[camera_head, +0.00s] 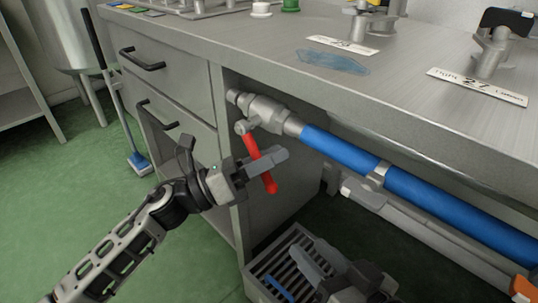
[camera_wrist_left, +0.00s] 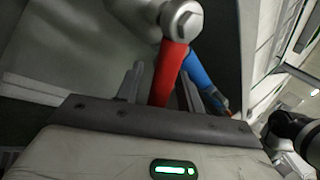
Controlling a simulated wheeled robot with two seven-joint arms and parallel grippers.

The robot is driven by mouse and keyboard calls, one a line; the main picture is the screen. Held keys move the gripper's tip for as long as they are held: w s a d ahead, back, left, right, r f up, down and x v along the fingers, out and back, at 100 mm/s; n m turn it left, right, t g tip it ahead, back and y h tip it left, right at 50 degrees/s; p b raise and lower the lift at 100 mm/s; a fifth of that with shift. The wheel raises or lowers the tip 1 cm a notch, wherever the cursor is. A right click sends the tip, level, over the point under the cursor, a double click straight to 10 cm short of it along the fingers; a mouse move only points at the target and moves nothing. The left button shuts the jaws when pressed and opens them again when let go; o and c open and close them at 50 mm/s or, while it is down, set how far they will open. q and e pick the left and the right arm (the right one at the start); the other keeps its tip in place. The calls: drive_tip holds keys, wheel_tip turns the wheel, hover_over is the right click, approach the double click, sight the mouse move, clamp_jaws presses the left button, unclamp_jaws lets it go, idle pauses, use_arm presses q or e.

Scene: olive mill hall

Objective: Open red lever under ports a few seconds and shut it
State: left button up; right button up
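The red lever (camera_head: 250,146) hangs down from a grey metal valve (camera_head: 265,113) under the bench top, across the line of the blue pipe (camera_head: 340,150). My left gripper (camera_head: 270,160) is at the lever, one finger covering its middle in the head view. In the left wrist view the lever (camera_wrist_left: 168,72) stands between the two parted fingers, with a narrow gap on its left side. Contact on the right side is unclear. My right gripper (camera_head: 318,264) is low in the head view, above a slatted crate, its fingers apart and empty.
The grey bench (camera_head: 240,50) overhangs the valve, with drawers (camera_head: 170,75) at its left. Labels (camera_head: 478,86) and metal ports (camera_head: 490,52) are on top. The slatted crate (camera_head: 262,275) stands below. A blue-headed brush (camera_head: 139,163) leans at left; green floor is clear there.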

idle(0.3)
use_arm(q)
drive_tip(key=v, duration=1.6)
drive_tip(key=shift+r, duration=0.15)
drive_tip(key=shift+s, duration=0.1)
drive_tip(key=shift+c, duration=0.4)
